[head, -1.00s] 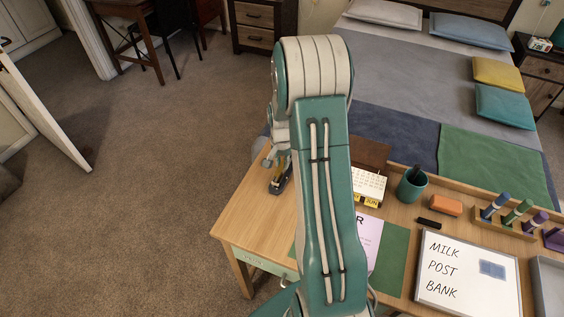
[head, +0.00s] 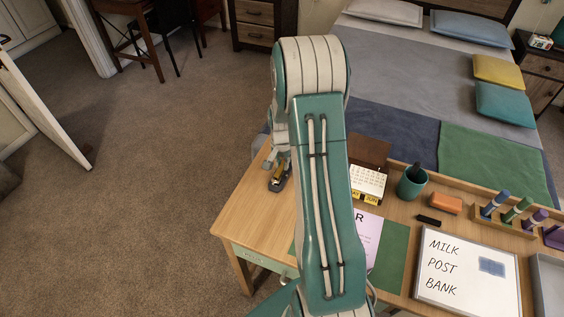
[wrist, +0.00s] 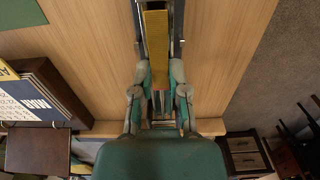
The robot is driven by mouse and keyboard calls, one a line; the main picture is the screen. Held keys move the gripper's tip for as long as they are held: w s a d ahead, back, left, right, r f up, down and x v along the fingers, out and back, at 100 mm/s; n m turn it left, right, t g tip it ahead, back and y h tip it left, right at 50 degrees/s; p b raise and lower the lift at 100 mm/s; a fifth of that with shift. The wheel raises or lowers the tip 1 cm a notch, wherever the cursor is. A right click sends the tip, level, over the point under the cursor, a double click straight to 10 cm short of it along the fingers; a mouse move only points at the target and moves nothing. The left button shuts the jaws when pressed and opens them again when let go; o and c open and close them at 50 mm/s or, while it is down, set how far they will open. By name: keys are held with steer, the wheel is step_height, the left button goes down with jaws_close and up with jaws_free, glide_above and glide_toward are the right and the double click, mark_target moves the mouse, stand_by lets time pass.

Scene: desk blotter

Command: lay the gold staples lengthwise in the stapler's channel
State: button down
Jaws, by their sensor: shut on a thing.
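The gold staples (wrist: 156,48) form a long straight strip in the wrist view. My gripper (wrist: 159,78) is shut on the near end of the strip. The stapler (wrist: 142,12) is at the top of the wrist view, with its metal rails on both sides of the strip's far part. The strip is lined up lengthwise with the channel; I cannot tell whether it touches the channel floor. In the head view the stapler (head: 277,185) is near the desk's left edge, with my gripper (head: 272,160) just behind it and partly hidden by my arm.
The desk (head: 245,215) is bare left of the stapler. A calendar (head: 367,183), a teal pen cup (head: 411,184), an orange block (head: 445,205) and a whiteboard (head: 468,275) stand or lie to the right. A brown box (wrist: 38,150) is beside the calendar.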

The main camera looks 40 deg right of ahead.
mark_target(281, 165)
steer(key=c, duration=0.6)
jaws_free()
steer(key=shift+f, duration=0.1)
steer(key=shift+o, duration=0.2)
step_height(281, 165, up, 12)
steer(key=s+a+r+n+t, duration=0.1)
steer(key=s+a+r+n, duration=0.2)
steer(key=a+r, duration=0.35)
steer(key=s+a+r+n+t, duration=0.1)
steer(key=s+a+r+n, duration=0.15)
steer(key=a+r, duration=0.4)
steer(key=s+a+r+n+t, duration=0.1)
steer(key=s+a+r+n, duration=0.1)
steer(key=s+a, duration=0.3)
steer(key=s+a+r+n+t, duration=0.2)
steer(key=s+a+r+n, duration=0.1)
steer(key=s, duration=0.6)
steer(key=shift+s+a+r+n+t, duration=0.3)
steer(key=shift+a+n, duration=0.45)
steer(key=shift+a, duration=0.2)
